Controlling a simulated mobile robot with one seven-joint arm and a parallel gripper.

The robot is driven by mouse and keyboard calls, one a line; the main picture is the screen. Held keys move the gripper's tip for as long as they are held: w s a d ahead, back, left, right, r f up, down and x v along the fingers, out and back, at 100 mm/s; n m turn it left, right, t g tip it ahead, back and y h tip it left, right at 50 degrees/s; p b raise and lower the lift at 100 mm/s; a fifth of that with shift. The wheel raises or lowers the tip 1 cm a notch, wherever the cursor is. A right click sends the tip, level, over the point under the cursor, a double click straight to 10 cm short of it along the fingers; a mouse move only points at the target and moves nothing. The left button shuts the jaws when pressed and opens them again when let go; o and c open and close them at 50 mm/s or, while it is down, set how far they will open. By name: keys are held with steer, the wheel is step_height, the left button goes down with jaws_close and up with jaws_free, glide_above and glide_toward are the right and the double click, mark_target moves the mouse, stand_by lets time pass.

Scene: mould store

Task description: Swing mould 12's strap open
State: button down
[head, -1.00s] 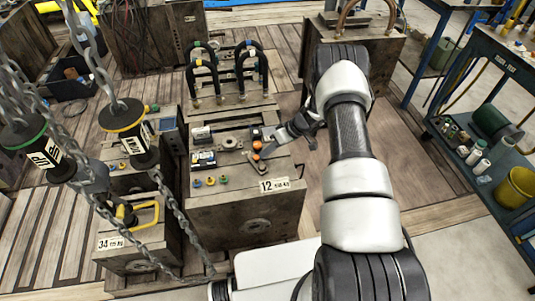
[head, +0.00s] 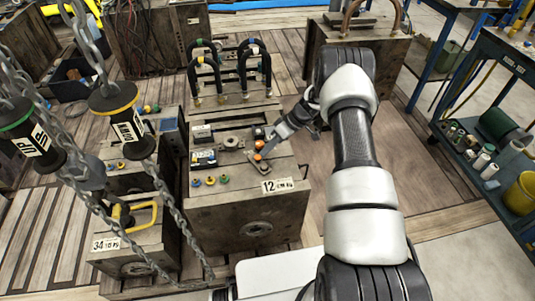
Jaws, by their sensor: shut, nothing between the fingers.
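Mould 12 (head: 240,212) is a large brown block at the centre of the head view, with a white "12" label (head: 278,185) on its upper front edge. A small strap (head: 265,159) with an orange end lies on its top, near the right side. A second orange piece (head: 259,145) sits just behind it. My gripper (head: 268,141) is shut and empty, just above and behind the strap, reaching in from the right. Whether its tips touch the strap or the orange piece is too small to tell.
Black looped hoses (head: 244,68) stand at the back of the mould. Coloured knobs (head: 210,180) sit on its front left. Mould 34 (head: 140,240) stands to the left. A blue tool cart (head: 480,110) is at right.

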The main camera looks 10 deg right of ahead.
mark_target(250, 159)
steer(key=shift+w+a+f+n+g+b, duration=0.1)
steer(key=shift+a+f+n+g+b, duration=0.1)
steer(key=shift+a+n+g+b, duration=0.55)
steer(key=shift+a+r+b, duration=0.1)
steer(key=shift+a+b, duration=0.6)
steer(key=shift+b, duration=1.15)
steer(key=shift+s+a+b, duration=0.25)
steer(key=shift+a+b, duration=0.25)
steer(key=shift+a, duration=0.05)
steer(key=shift+s+a+r, duration=0.1)
steer(key=shift+s+a, duration=0.1)
steer(key=shift+a, duration=0.15)
steer(key=p+v, duration=0.3)
steer(key=v, duration=1.4)
steer(key=shift+s+r, duration=0.2)
steer(key=shift+s, duration=0.05)
steer(key=shift+d+r, duration=0.1)
